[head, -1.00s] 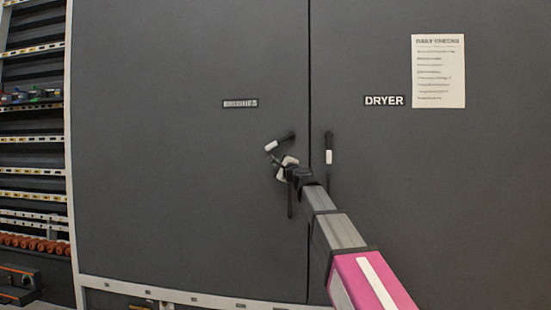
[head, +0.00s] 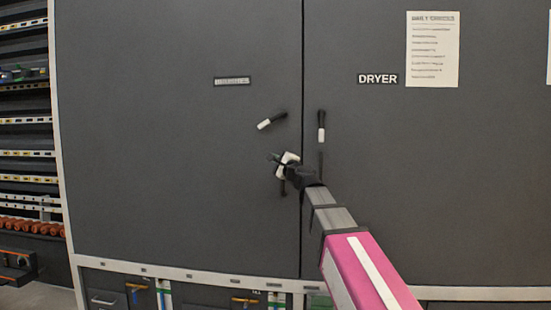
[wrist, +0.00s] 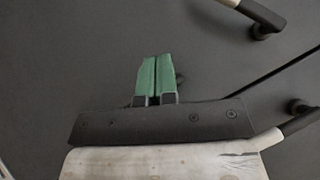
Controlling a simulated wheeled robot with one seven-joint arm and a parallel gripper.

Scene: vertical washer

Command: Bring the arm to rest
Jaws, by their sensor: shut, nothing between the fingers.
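My gripper (head: 272,157) is in front of the left dark grey door (head: 170,140), just below that door's handle. In the wrist view its two green fingertips (wrist: 155,76) are pressed side by side with nothing between them. The left door's handle (head: 271,121) is black with a white end and sits tilted. The right door's handle (head: 321,125) hangs upright. In the head view my gripper looks apart from both handles. My arm reaches up from the lower right with a pink link.
The right door carries a DRYER label (head: 378,79) and a paper notice (head: 433,50). A rack (head: 25,120) with several rails stands at the left. Drawers or cabinets (head: 120,298) show under the doors. Both doors look shut.

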